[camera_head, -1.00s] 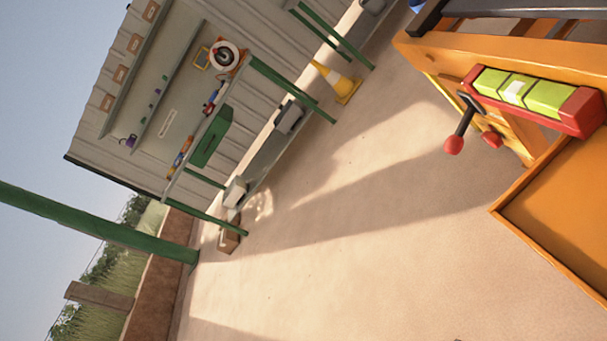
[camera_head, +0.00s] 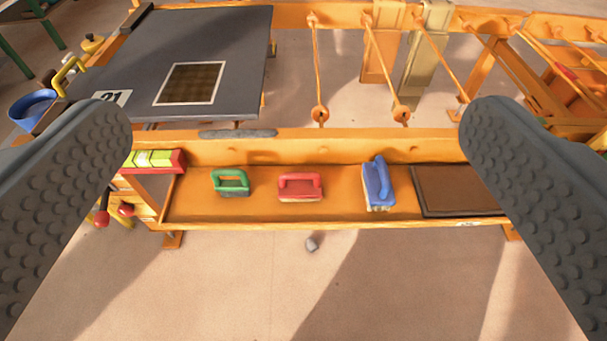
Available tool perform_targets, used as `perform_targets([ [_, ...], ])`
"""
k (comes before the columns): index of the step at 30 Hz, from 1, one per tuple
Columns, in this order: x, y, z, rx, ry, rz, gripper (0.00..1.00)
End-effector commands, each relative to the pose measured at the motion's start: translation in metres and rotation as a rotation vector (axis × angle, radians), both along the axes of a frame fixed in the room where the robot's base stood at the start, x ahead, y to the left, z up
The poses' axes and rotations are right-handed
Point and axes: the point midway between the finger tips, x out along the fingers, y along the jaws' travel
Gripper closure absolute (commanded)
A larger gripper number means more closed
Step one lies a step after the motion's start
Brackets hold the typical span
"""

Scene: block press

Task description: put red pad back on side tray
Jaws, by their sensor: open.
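The red pad (camera_head: 300,188), a small block with a red arched handle, sits in the orange side tray (camera_head: 265,212). It is between a green-handled pad (camera_head: 231,183) on its left and a blue-handled pad (camera_head: 378,184) on its right. My gripper (camera_head: 298,125) is open and empty, its two dark studded fingers wide apart at the left and right of the picture. The pads show between the fingers, well beyond them, and nothing touches the fingers.
A brown flat panel (camera_head: 458,190) lies at the tray's right end. A dark plate (camera_head: 222,50) with a framed square is behind the tray at left. A yellow-green level (camera_head: 153,160) and red-knobbed levers (camera_head: 102,218) are at the tray's left end.

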Motion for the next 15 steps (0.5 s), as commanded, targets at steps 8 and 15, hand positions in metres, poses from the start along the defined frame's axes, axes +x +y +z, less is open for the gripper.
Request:
perform_targets([
  [8,-0.055,0.000,0.027,0.000,-0.136,0.000,0.00],
  [15,-0.063,0.000,0.031,0.000,-0.157,0.000,0.00],
])
